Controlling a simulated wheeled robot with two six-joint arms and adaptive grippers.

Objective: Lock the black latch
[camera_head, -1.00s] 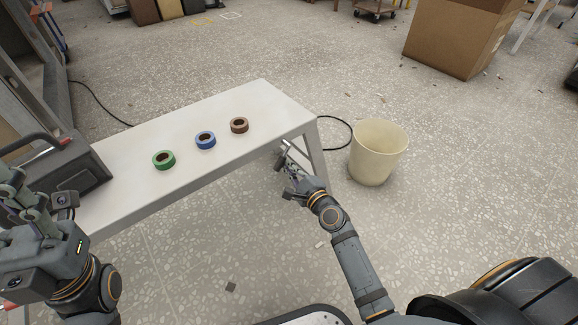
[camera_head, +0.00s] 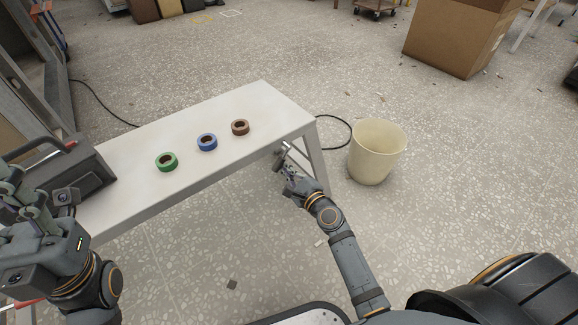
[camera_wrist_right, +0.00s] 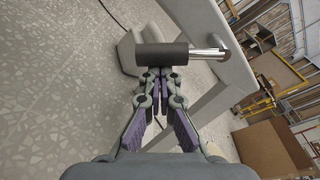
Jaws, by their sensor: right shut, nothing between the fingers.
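A dark cylinder (camera_wrist_right: 162,54) with a shiny metal rod sits across and just ahead of my right fingertips in the right wrist view. It may be the black latch, but I cannot tell for sure. Whether the fingertips touch it is unclear. In the head view it is a small dark shape (camera_head: 281,157) by the table's right end, below the tabletop. My right gripper (camera_wrist_right: 165,76) is shut and empty; it also shows in the head view (camera_head: 288,172). My left gripper (camera_head: 22,196) is at the left edge, in front of a dark grey toolbox; its finger opening is unclear.
The white table (camera_head: 262,97) carries the toolbox (camera_head: 92,172) and green (camera_head: 167,162), blue (camera_head: 207,142) and brown (camera_head: 240,127) tape rolls. A cream bin (camera_head: 376,152) stands right of the table. A cardboard box (camera_head: 455,40) is farther back.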

